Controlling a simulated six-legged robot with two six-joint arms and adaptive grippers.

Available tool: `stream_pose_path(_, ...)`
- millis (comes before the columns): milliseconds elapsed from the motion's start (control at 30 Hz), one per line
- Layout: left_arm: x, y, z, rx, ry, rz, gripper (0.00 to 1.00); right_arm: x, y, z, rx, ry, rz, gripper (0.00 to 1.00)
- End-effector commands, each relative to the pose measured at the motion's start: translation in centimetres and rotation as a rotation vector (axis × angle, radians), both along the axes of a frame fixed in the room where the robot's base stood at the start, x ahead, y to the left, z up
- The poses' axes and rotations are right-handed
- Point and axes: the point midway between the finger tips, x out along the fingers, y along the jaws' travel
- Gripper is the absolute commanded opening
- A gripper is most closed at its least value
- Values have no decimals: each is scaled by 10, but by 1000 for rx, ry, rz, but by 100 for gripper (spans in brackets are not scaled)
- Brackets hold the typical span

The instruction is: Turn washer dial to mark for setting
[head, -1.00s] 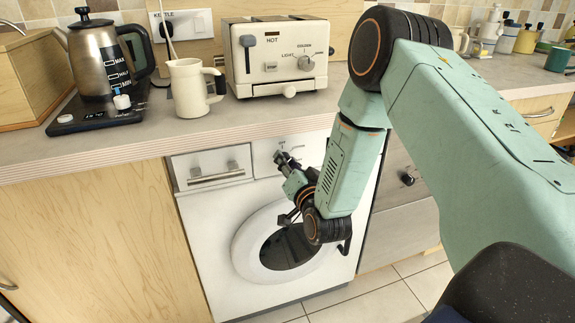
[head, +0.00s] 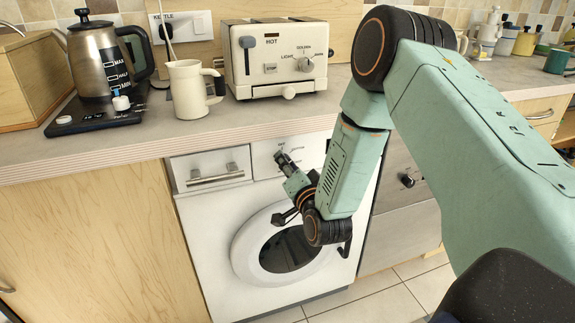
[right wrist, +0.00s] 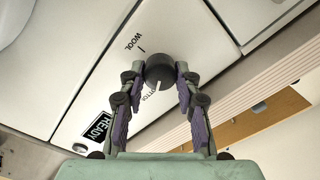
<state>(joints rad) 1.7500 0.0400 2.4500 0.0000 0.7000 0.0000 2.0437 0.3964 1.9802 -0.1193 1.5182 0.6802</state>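The washer dial (right wrist: 159,70) is a dark round knob on the washer's white panel in the right wrist view. Its pale pointer line faces down in that view, toward a partly covered label ending in "TTON". A dark mark (right wrist: 141,50) stands beside the word WOOL (right wrist: 133,41), up and left of the dial. My right gripper (right wrist: 160,69) has one fingertip on each side of the dial, closed in on it. In the head view my right gripper (head: 283,158) is at the washer's control panel and hides the dial. My left gripper is not in view.
A READY display (right wrist: 99,126) is on the panel. The white washer (head: 215,235) has a round door (head: 245,245) below and a drawer (head: 210,168) to the left. The counter edge (head: 150,155) overhangs the panel. A toaster (head: 240,75), jug (head: 187,90) and kettle (head: 95,65) stand above.

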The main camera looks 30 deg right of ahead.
Motion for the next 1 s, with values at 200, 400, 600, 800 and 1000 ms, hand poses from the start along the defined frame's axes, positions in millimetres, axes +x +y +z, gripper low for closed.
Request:
stream_pose_path(200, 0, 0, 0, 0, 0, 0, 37, 0, 0, 0, 0, 1, -1, 52)
stream_pose_path(400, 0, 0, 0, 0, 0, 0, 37, 0, 0, 0, -1, 0, 0, 55)
stream_pose_path(600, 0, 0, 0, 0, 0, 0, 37, -3, 1, -1, 0, 1, 0, 55)
stream_pose_path(800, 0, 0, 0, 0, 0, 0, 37, -31, 7, -1, 2, 5, -1, 55)
stream_pose_path(1000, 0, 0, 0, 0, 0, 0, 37, -72, 17, -2, 1, 6, -1, 55)
